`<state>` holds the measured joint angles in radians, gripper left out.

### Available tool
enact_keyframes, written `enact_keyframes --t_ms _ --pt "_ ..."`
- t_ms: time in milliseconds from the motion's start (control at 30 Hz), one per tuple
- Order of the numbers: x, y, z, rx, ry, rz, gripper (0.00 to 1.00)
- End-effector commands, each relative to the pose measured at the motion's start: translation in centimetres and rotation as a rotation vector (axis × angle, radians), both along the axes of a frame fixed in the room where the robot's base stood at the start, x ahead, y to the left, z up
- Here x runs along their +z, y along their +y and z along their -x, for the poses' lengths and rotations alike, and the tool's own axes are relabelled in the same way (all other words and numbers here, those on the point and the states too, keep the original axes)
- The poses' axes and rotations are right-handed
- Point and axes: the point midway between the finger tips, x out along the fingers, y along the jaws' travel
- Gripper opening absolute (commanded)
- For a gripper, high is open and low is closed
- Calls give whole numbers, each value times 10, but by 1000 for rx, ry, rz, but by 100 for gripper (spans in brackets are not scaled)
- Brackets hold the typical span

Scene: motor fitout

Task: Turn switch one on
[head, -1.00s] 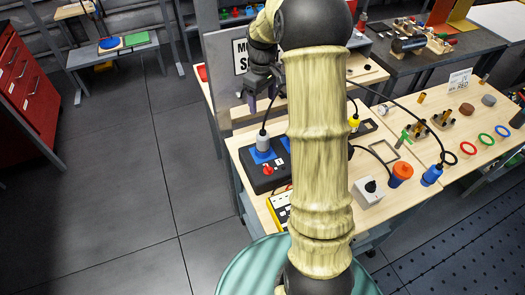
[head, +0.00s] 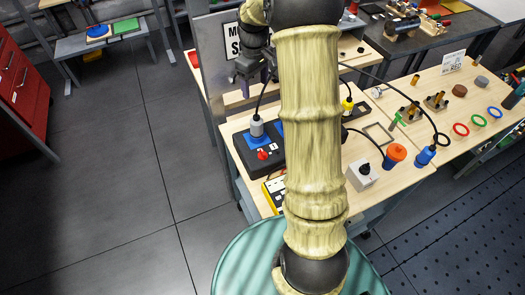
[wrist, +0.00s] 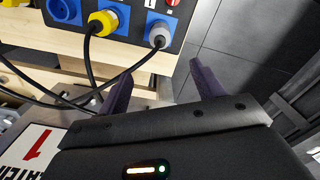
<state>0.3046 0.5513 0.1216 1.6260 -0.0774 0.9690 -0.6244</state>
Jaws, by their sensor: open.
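A dark socket box (head: 270,163) with blue sockets lies on the wooden bench, a red knob (head: 263,154) on its top. The knob shows in part at the top edge of the wrist view (wrist: 172,3); its label is not readable. A grey plug (head: 257,127) stands in the socket beside the knob and shows in the wrist view (wrist: 159,35) too. A yellow plug (wrist: 103,22) fills another socket. My gripper (head: 253,72) is open and empty, above and behind the box. In the wrist view its fingers (wrist: 162,85) are spread apart, touching nothing. My arm hides part of the bench.
Black cables hang from the plugs. A grey box with a black knob (head: 363,173), an orange connector (head: 394,155) and a blue connector (head: 425,156) stand to the right. A sign board (head: 222,50) rises behind. The floor left of the bench is clear.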

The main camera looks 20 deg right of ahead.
Motion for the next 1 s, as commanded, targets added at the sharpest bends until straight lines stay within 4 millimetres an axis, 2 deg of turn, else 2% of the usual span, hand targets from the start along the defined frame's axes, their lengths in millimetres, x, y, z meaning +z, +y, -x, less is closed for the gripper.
enact_keyframes --t_ms 33,167,267,367,567,700,833,900,1000 --pt "0 0 0 0 0 0 56" --pt "1 7 7 -12 -7 2 32" --pt "3 20 20 -43 -24 8 32" --pt "5 39 42 -94 -52 12 32" --pt "4 77 105 -234 -126 4 32" --pt "-1 97 154 -337 -175 -17 32" --pt "-7 108 192 -417 -210 -40 32" --pt "-9 111 204 -445 -221 -48 32" --pt "-11 113 213 -465 -228 -54 32"
